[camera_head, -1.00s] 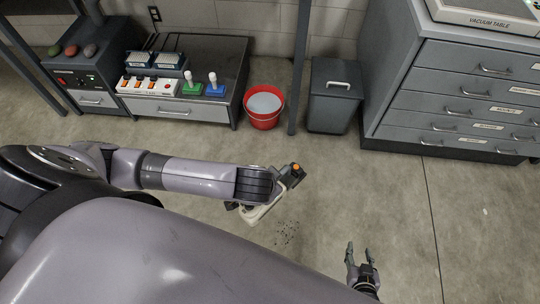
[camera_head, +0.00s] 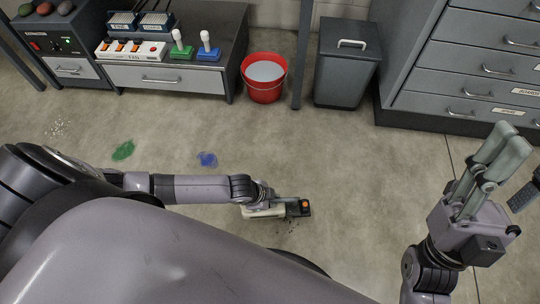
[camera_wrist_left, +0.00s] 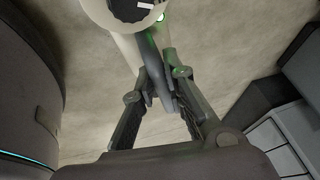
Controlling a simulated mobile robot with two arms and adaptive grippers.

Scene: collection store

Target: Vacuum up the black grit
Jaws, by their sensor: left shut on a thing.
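My left gripper (camera_head: 262,196) is shut on a hand vacuum (camera_head: 264,211), cream with a dark end and an orange button, low over the floor. In the left wrist view the vacuum (camera_wrist_left: 128,42) lies between my left gripper's fingers (camera_wrist_left: 170,95). The black grit (camera_head: 284,229) is a faint dark scatter on the floor just below the vacuum in the head view; the vacuum may hide part of it. I cannot tell whether the nozzle touches the floor.
Green powder (camera_head: 123,150), blue powder (camera_head: 207,160) and pale bits (camera_head: 57,128) lie on the floor. A red bucket (camera_head: 264,88), a grey lidded bin (camera_head: 346,75), a low cabinet (camera_head: 170,79) and a drawer unit (camera_head: 460,80) stand behind. The middle floor is clear.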

